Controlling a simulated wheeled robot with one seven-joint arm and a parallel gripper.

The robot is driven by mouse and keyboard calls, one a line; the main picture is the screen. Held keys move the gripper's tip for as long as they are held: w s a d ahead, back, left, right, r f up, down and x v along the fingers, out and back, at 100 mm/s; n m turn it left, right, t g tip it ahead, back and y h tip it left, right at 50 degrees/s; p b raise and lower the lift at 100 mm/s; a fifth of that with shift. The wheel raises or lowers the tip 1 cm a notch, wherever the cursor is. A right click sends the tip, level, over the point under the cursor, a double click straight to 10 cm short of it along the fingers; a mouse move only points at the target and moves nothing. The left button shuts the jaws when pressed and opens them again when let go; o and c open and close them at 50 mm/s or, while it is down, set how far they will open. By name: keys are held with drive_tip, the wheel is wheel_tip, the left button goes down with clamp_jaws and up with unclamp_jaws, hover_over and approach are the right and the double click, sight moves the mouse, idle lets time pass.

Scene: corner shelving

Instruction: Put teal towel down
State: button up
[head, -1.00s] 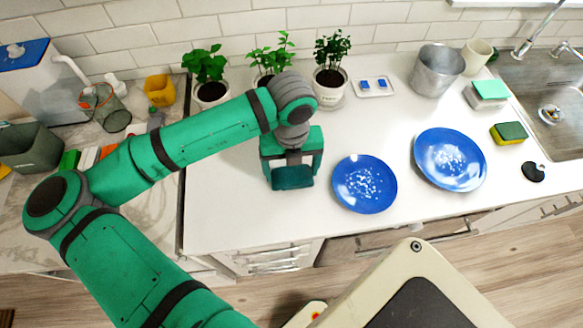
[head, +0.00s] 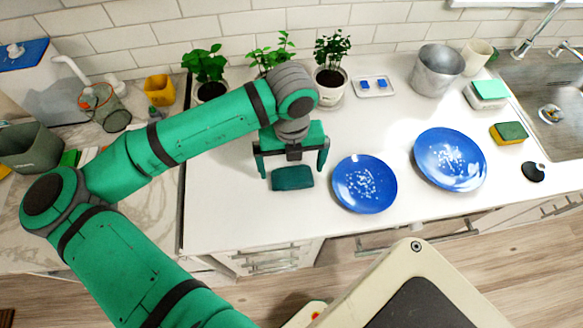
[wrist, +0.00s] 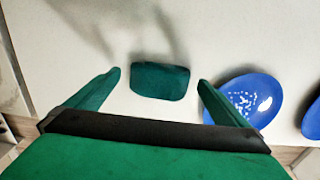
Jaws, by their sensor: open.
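The teal towel (head: 292,178) is a small dark folded piece lying on the white counter, left of the nearer blue plate. It also shows in the wrist view (wrist: 160,81), between and beyond my fingertips. My gripper (head: 294,174) is open above the towel, with one finger to each side and clear of it. In the wrist view my gripper (wrist: 160,80) shows both fingers spread wide with bare counter between each finger and the towel.
Two blue plates (head: 365,184) (head: 450,160) with white specks lie to the right. Potted plants (head: 330,75), a small tray (head: 374,87) and a metal bucket (head: 437,70) stand at the back. A sponge (head: 508,133) lies near the sink (head: 555,110). The counter's front edge is close to the towel.

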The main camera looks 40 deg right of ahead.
sight(292, 170)
wheel_tip(292, 170, up, 10)
idle(0.4)
idle(0.5)
